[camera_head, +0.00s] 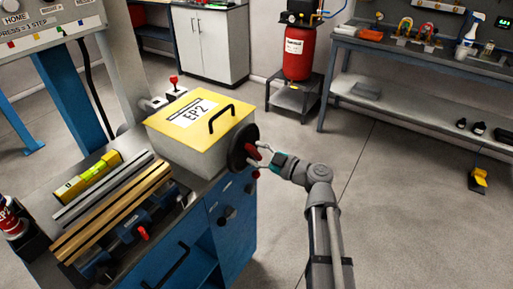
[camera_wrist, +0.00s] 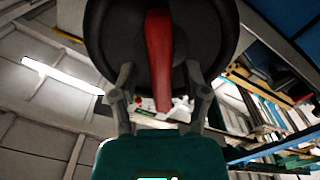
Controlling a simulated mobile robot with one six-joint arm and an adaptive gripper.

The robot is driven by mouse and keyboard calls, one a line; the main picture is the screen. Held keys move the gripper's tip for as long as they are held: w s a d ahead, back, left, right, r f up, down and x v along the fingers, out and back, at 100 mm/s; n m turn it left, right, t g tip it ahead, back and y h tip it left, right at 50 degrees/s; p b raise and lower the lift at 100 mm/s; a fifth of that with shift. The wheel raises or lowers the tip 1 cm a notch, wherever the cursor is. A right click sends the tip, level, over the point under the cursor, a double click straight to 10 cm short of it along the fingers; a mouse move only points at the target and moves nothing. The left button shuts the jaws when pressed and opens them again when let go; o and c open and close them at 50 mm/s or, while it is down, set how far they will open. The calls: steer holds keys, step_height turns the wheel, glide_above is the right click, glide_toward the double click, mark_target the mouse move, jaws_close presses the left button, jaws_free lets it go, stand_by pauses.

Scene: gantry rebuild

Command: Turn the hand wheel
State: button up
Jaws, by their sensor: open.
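The hand wheel (camera_head: 238,148) is a black disc on the side of a grey box with a yellow lid (camera_head: 190,117) marked EP2. A red handle (camera_head: 251,151) stands out from the wheel's face. In the wrist view the black wheel (camera_wrist: 212,25) fills the top middle, and the red handle (camera_wrist: 159,60) points down between my fingers. My gripper (camera_head: 264,160) is at the wheel's right side, its fingers open on either side of the handle. In the wrist view my gripper (camera_wrist: 160,85) shows a gap between each finger and the handle.
The box stands on a blue workbench (camera_head: 232,215) with a spirit level (camera_head: 88,177), metal and wooden bars, and a clamp. A red tank (camera_head: 298,52) on a stand and a grey shelf bench (camera_head: 420,55) are farther back.

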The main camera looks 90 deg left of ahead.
steer(key=v, duration=1.1)
steer(key=shift+w+d, duration=0.15)
steer(key=shift+w, duration=0.2)
steer(key=shift+r, duration=0.1)
steer(key=c, duration=0.4)
steer(key=shift+a+r+m+p, duration=0.3)
steer(key=shift+a+r+p, duration=0.1)
steer(key=shift+p, duration=0.2)
steer(key=c, duration=0.4)
steer(key=a+r+m+h+p, duration=0.2)
steer(key=p, duration=0.1)
steer(key=a+r+m+h+p, duration=0.1)
steer(key=a+r+h+p, duration=0.1)
steer(key=h+p, duration=0.1)
steer(key=shift+s+a+r+m+p, duration=0.15)
steer(key=shift+a+r+m+p, duration=0.25)
steer(key=shift+p, duration=0.4)
jaws_close()
steer(key=w+a+r+m+t+h+p, duration=0.1)
steer(key=w+a+r+m+h+p, duration=0.1)
steer(key=a+r+m+h+p, duration=0.3)
steer(key=m+h+p, duration=0.1)
steer(key=m+p, duration=0.1)
steer(key=p, duration=0.2)
steer(key=shift+r+t+h, duration=0.25)
steer(key=shift+t+h, duration=0.05)
steer(key=shift+h, duration=0.1)
